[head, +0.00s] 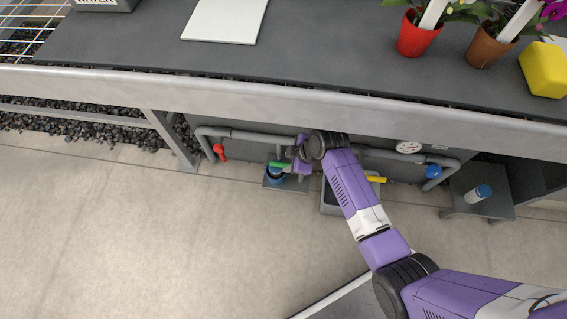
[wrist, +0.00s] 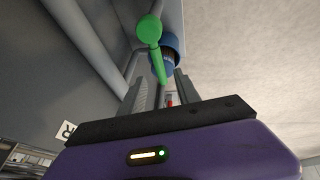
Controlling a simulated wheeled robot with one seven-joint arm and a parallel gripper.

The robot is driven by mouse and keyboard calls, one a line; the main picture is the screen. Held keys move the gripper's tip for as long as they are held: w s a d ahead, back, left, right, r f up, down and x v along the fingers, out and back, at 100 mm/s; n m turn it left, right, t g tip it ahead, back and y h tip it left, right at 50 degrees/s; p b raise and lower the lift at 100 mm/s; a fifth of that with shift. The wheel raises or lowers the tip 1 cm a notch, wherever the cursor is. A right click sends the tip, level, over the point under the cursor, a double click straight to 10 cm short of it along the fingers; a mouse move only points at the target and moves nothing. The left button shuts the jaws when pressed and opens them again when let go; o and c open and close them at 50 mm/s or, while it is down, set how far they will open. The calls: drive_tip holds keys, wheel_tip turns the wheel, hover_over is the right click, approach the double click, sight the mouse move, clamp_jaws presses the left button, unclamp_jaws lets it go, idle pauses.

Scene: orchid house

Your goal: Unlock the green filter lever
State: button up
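The green filter lever (wrist: 149,32) has a round head and a narrow arm that points down toward my gripper in the wrist view. A blue part (wrist: 171,44) sits behind it. In the head view the lever (head: 279,167) is a small green bar under the pipe, just left of my gripper (head: 292,160). In the wrist view my gripper (wrist: 161,84) is open, with one finger on each side of the lever's lower end. I cannot tell whether either finger touches the lever. My wrist partly hides this spot in the head view.
A red valve handle (head: 219,152) is on the left, a yellow handle (head: 376,180) and a blue knob (head: 432,171) on the right. A gauge (head: 409,147) sits above. The bench edge (head: 230,87) overhangs the pipes. The floor (head: 130,240) in front is clear.

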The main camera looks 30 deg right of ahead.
sight(283, 164)
drive_tip(key=b+x, duration=0.2)
drive_tip(key=x, duration=0.3)
drive_tip(key=shift+f, duration=0.1)
clamp_jaws()
idle(1.3)
